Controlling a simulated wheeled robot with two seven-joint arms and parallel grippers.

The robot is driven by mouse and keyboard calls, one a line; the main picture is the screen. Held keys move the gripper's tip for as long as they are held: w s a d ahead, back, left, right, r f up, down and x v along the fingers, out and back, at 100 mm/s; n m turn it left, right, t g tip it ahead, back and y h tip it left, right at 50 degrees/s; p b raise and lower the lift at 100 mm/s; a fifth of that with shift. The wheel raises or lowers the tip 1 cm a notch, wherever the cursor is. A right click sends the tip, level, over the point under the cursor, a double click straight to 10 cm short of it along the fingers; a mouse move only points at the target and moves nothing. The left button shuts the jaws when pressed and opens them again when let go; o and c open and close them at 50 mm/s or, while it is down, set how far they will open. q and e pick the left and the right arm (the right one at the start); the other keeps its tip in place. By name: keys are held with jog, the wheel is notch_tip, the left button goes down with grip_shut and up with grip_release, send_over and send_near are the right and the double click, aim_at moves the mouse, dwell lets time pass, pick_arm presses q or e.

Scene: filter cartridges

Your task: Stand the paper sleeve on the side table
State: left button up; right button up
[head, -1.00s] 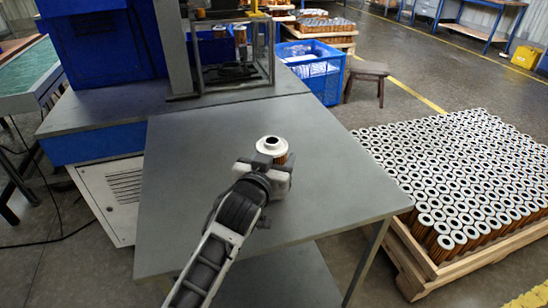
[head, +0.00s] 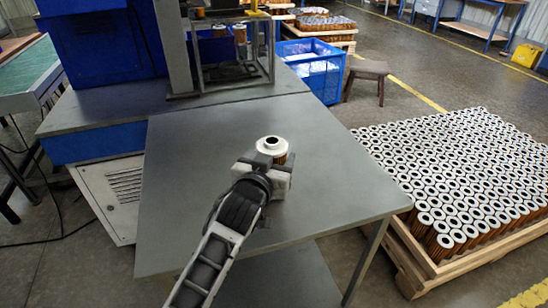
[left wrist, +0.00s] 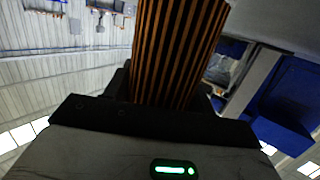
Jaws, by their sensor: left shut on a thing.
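The paper sleeve (head: 272,147) has a pale ring-shaped top with a dark hole and orange-brown pleated sides. It looks upright over the middle of the grey side table (head: 190,190). My left gripper (head: 265,172) is shut on it from the near side, below the pale top. The gripper hides the sleeve's lower part, so I cannot tell whether its foot touches the table. In the left wrist view, the striped pleats (left wrist: 180,50) rise from between the dark fingers. My right gripper is not in view.
The table top around the gripper is clear. A machine frame (head: 232,55) with cartridges stands at the back. A blue crate (head: 315,75) and a stool (head: 367,70) stand behind the table. A wooden pallet (head: 440,270) packed with cartridges lies at the right.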

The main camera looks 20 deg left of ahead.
pick_arm(q)
jog(key=shift+f+b, duration=0.3)
jog(key=shift+f, duration=0.25)
jog(key=o, duration=1)
jog(key=shift+o, duration=0.2)
jog(key=shift+s, duration=0.1)
jog(key=s, duration=0.3)
jog(key=s+r, duration=0.1)
jog(key=s, duration=0.6)
jog(key=shift+s+a+r, duration=0.1)
jog(key=shift+s+r, duration=0.35)
jog(key=shift+s, duration=0.4)
